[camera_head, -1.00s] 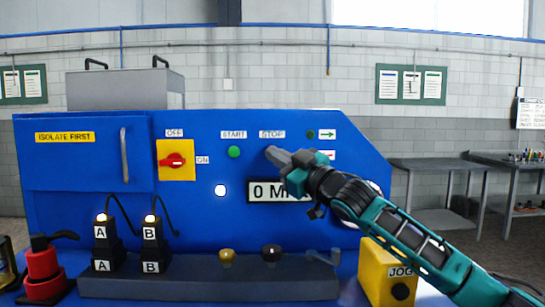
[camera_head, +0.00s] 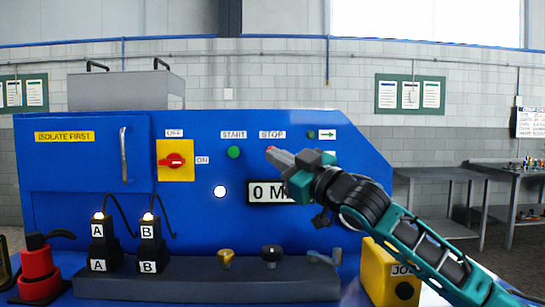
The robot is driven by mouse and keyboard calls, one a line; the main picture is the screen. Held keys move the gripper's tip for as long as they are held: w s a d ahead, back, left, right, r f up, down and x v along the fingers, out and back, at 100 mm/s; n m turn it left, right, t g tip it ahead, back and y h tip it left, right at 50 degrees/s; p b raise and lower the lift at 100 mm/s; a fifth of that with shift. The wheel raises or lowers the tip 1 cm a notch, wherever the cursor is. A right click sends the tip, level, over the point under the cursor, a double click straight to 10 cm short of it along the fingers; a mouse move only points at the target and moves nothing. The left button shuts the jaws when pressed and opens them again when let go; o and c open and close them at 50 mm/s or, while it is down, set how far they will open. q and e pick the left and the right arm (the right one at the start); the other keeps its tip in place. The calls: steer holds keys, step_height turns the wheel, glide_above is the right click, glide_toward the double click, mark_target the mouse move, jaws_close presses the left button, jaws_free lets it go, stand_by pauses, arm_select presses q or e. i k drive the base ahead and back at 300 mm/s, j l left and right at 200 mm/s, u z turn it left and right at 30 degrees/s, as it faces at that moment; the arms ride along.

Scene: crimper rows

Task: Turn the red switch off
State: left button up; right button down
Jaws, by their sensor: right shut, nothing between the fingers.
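The red switch (camera_head: 172,160) sits on a yellow plate (camera_head: 185,175) on the blue machine panel. Its red handle lies level, toward the ON label (camera_head: 202,160) at its right; the OFF label (camera_head: 174,133) is above the plate. My right gripper (camera_head: 274,154) is shut and empty. Its tip is just beside a small red button (camera_head: 270,149) under the STOP label (camera_head: 272,134), well to the right of the switch. I cannot tell whether the tip touches the button. My left gripper is not in view.
A green START button (camera_head: 234,152) lies between the switch and my gripper. A white lamp (camera_head: 220,191) and a display (camera_head: 260,192), partly hidden by my arm, are below. Black plugs A and B (camera_head: 150,248), a grey bar (camera_head: 200,285) and a yellow JOG box (camera_head: 378,275) stand in front.

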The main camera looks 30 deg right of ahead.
mark_target(174, 161)
steer(key=k+l, duration=0.15)
steer(key=k, duration=0.35)
steer(key=k+l, duration=0.15)
steer(key=k, duration=0.35)
